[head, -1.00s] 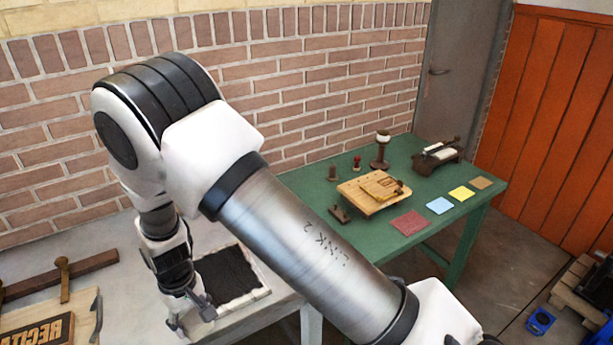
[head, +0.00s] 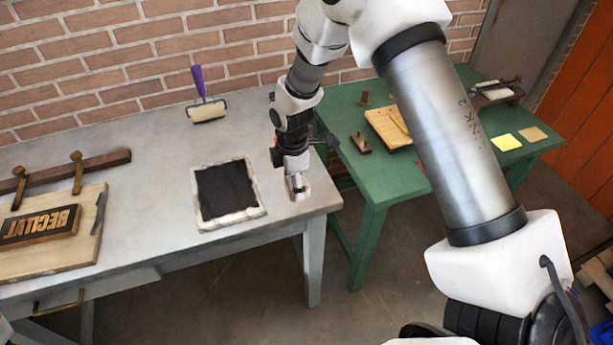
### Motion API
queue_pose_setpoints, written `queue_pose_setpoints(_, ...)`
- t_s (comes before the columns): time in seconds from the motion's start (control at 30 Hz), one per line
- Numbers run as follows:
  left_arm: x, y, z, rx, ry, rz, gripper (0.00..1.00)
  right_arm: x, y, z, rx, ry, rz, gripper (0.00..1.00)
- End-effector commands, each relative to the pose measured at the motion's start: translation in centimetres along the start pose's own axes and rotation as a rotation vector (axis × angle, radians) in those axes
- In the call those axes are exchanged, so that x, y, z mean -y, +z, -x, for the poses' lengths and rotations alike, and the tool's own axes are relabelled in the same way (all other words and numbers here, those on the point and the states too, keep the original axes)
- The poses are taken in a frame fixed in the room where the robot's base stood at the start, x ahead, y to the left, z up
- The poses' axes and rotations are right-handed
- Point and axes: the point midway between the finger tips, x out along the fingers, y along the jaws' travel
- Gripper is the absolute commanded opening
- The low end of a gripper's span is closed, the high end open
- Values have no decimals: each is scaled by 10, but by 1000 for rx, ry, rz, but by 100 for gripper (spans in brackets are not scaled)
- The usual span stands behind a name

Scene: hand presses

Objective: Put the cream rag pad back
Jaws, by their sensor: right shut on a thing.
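My right gripper (head: 297,190) points down near the right end of the grey table, to the right of the dark slab. It is shut on a small pale thing at its fingertips, which I take to be the cream rag pad; the fingers hide most of it. I cannot tell whether it touches the tabletop. My left gripper is out of view.
A black ink slab with a pale rim (head: 208,224) lies on the grey table (head: 150,180). A purple-handled roller (head: 207,108) lies behind it. A board with a type block (head: 40,228) is at left. A green table (head: 365,185) stands at right.

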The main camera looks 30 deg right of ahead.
Motion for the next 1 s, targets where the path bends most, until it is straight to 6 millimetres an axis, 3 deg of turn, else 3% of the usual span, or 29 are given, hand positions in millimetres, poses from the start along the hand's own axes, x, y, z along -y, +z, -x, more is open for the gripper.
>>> queue_pose_setpoints(0.1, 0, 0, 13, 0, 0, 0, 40, -19, 27, 0, -2, -1, -4, 29)
queue_pose_setpoints(0.2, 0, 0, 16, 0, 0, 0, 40, -27, 39, -3, 0, 0, 0, 29)
queue_pose_setpoints(0.47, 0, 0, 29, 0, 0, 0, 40, -28, 42, -38, 2, -2, 2, 29)
queue_pose_setpoints(0.8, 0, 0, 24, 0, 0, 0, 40, -29, 42, -45, 1, 0, 2, 29)
queue_pose_setpoints(0.83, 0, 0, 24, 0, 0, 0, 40, -29, 42, -44, 1, 0, 2, 68)
queue_pose_setpoints(0.87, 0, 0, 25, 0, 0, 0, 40, -29, 42, -43, 1, 0, 2, 79)
queue_pose_setpoints(0.9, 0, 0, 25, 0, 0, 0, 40, -29, 42, -43, 1, 0, 2, 87)
queue_pose_setpoints(1.0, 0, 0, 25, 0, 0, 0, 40, -29, 42, -43, 1, 0, 2, 87)
